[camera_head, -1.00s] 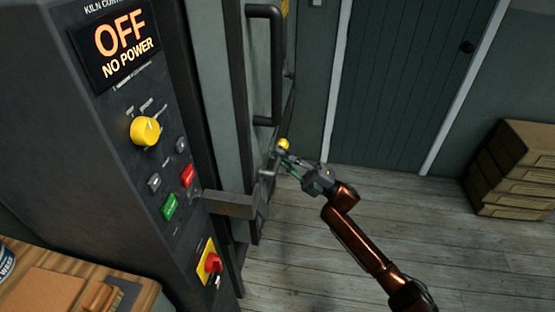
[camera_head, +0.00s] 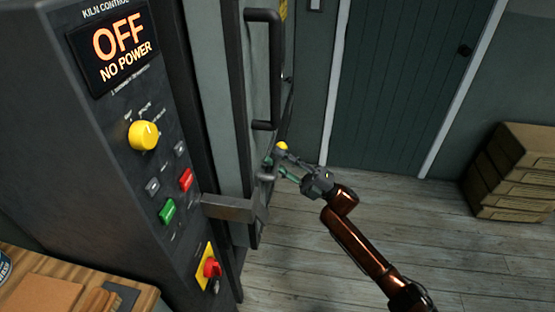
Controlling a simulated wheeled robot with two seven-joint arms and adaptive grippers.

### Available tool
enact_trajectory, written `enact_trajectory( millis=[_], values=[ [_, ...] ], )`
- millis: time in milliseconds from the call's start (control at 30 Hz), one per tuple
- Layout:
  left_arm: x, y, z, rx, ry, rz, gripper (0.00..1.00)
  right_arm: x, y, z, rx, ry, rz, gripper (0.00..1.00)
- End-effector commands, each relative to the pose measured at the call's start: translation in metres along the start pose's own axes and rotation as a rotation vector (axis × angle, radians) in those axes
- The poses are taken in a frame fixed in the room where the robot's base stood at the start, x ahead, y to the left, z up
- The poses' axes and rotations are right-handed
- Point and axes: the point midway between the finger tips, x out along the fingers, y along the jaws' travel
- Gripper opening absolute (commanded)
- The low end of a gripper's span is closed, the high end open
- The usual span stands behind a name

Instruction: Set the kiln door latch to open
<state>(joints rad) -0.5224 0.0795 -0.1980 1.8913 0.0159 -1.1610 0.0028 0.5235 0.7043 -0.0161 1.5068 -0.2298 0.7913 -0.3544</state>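The kiln door (camera_head: 228,100) stands at centre left, with a long black vertical handle (camera_head: 276,70). Below the handle is a small yellow knob (camera_head: 281,146) at the door's edge, which looks like the end of the latch lever. A grey metal bar (camera_head: 228,207) juts across lower down; whether it belongs to the latch is unclear. My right gripper (camera_head: 273,156) is open at the knob, its fingers spread, one tip close by the knob and the greenish one just below. I cannot tell whether they touch it. My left gripper is out of view.
The kiln control panel (camera_head: 125,160) at left reads OFF, NO POWER, with a yellow dial (camera_head: 143,136), buttons and a red switch (camera_head: 211,267). A wooden table (camera_head: 25,262) is at lower left. Stacked boxes (camera_head: 515,172) stand at right. The floor between is clear.

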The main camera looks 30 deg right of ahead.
Motion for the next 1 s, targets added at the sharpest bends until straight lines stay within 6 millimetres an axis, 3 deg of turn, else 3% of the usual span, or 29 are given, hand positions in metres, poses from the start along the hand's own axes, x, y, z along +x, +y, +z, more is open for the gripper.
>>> enact_trajectory(
  millis=[233,700,1000],
  values=[
    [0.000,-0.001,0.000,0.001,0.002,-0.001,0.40,-0.016,-0.001,0.001,0.001,-0.004,-0.002,0.29],
    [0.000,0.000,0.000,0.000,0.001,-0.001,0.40,-0.104,-0.001,0.000,0.001,-0.001,-0.002,0.29],
    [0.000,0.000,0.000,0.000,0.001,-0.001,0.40,-0.120,0.000,0.000,0.000,0.000,0.000,0.29]
  ],
)
